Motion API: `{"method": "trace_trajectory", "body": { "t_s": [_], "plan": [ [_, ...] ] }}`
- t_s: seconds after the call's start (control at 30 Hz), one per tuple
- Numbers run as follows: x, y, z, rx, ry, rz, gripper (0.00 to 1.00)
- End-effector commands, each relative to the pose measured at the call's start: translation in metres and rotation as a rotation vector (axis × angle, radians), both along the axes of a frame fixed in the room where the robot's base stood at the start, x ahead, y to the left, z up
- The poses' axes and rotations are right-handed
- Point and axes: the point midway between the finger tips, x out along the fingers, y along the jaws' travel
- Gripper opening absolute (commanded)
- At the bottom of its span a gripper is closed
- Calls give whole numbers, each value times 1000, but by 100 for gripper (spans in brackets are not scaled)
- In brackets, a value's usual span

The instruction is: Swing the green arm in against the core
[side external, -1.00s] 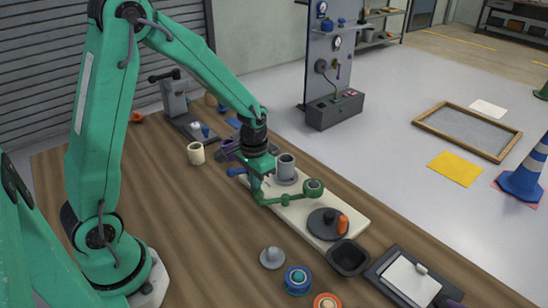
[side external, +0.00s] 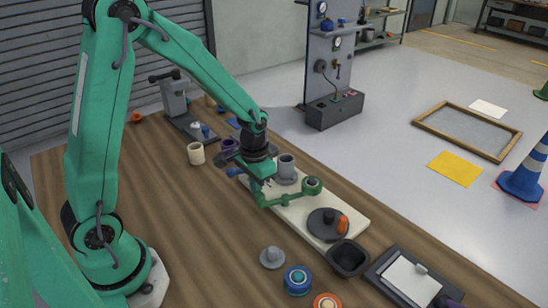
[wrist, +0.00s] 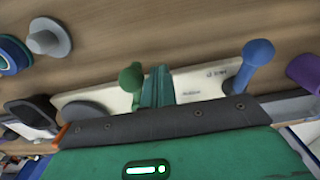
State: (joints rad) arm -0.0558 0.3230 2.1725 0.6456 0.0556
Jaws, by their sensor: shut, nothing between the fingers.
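My gripper (side external: 262,180) is shut and empty, pointing down at the left end of the bar. In the wrist view my closed fingers (wrist: 157,88) are just right of a green knob (wrist: 131,77); I cannot tell whether they touch. My gripper body hides the core there.
A dark disc with an orange handle (side external: 342,225), a black cup (side external: 348,257) and a grey knobbed piece (side external: 272,257) lie towards the front.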

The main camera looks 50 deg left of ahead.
Motion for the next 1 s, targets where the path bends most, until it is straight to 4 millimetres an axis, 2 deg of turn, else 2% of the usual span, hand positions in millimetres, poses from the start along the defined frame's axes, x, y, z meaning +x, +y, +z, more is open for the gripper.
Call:
{"method": "trace_trajectory", "body": {
  "t_s": [1.0],
  "plan": [
    [-9,-15,0,0,0,-1,0]
  ]
}}
